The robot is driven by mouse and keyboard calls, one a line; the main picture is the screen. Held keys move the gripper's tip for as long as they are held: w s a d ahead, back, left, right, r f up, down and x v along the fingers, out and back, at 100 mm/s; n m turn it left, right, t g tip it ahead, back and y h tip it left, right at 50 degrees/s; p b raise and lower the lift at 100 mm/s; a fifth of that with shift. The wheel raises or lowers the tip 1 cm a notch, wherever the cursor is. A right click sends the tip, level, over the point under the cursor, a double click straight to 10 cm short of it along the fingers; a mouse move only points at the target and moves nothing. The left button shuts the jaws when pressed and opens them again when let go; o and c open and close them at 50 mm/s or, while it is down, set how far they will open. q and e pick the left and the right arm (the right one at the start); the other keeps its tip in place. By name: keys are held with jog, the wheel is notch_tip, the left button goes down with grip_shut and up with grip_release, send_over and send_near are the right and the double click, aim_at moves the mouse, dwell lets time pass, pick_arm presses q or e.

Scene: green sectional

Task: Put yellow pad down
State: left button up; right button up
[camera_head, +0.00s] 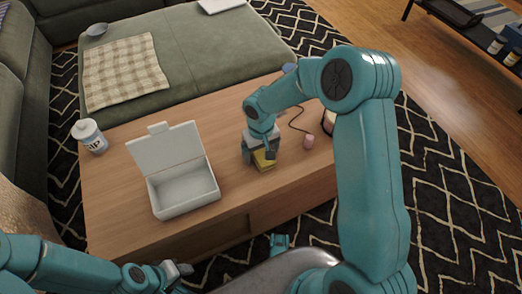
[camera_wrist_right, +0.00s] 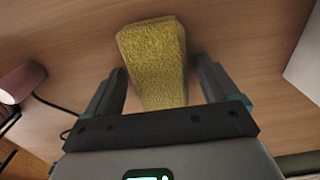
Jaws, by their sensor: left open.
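The yellow pad (camera_head: 264,161) is at the wooden table's top, right of the white box, below my right gripper (camera_head: 259,154). In the right wrist view the rough yellow pad (camera_wrist_right: 155,60) lies between the two dark fingers of my right gripper (camera_wrist_right: 162,75). The pad's near end is hidden behind the gripper body. My left gripper (camera_head: 178,270) is open and empty, low in the picture in front of the table.
An open white box (camera_head: 185,192) with its lid raised stands left of the pad on the table (camera_head: 115,190). A white jar (camera_head: 90,136) is at the left end. A pink cylinder (camera_head: 309,141) and a dark cord (camera_head: 297,122) lie to the right of the pad.

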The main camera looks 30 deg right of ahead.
aim_at(262, 151)
jog(key=shift+r, duration=0.15)
notch_tip(262, 151, up, 12)
jog(key=p, duration=0.4)
jog(key=shift+d, duration=0.1)
dwell(0.6)
